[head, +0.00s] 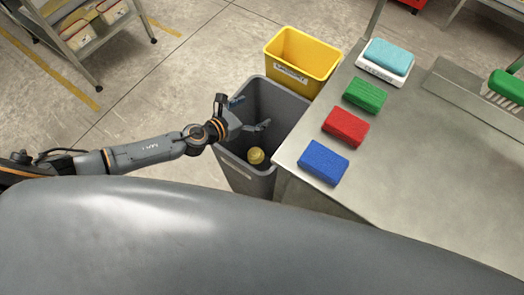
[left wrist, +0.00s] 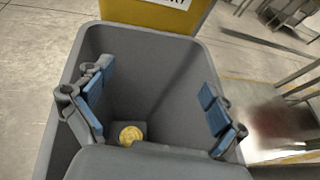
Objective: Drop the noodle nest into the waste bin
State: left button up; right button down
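The grey waste bin (head: 232,165) stands on the floor beside the metal table. The round yellow noodle nest (head: 255,156) is inside the bin, apart from my gripper. The left wrist view also shows the nest (left wrist: 130,135) down inside the bin (left wrist: 62,120), below the fingers; I cannot tell whether it is at rest. My left gripper (head: 250,113) is over the bin's opening. Its blue-padded fingers (left wrist: 155,108) are spread wide with nothing between them. My right gripper is not in view.
A yellow bin (head: 300,62) with a label stands just behind the grey one. The metal table (head: 410,170) carries blue (head: 323,162), red (head: 346,127) and green (head: 365,95) blocks and a light-blue block (head: 388,56) on a white base. A shelf rack (head: 90,45) stands upper left; floor between is clear.

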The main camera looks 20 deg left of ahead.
pick_arm(q)
jog(key=v, duration=1.2)
dwell(0.4)
